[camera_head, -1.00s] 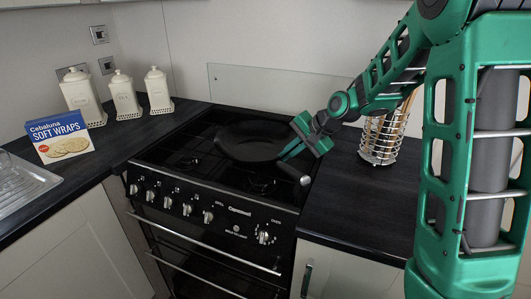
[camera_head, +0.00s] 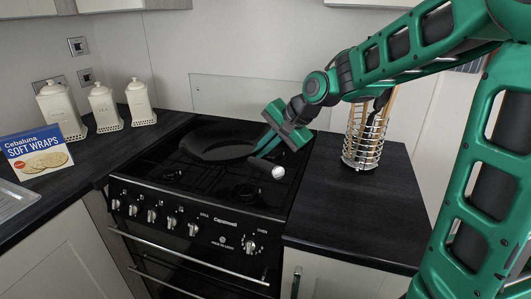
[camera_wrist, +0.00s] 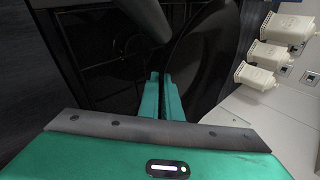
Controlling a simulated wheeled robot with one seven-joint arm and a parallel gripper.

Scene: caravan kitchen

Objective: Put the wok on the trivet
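The black wok (camera_head: 215,142) is over the back part of the black stove, its handle (camera_head: 278,172) pointing toward the front right. I cannot tell whether its base touches the hob. My gripper (camera_head: 262,150) is at the wok's right side, where the handle joins. The two green fingers (camera_wrist: 161,96) are close together in the wrist view, beside the wok's dark curved wall (camera_wrist: 200,55). They look shut on the wok, though the contact itself is hidden. I see no trivet in either view.
The stove (camera_head: 190,225) has knobs along its front. A wire utensil holder (camera_head: 363,140) stands on the clear dark counter (camera_head: 350,205) at right. Several cream canisters (camera_head: 103,108) and a soft wraps box (camera_head: 36,152) stand on the left counter. A low glass panel (camera_head: 240,95) is behind the stove.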

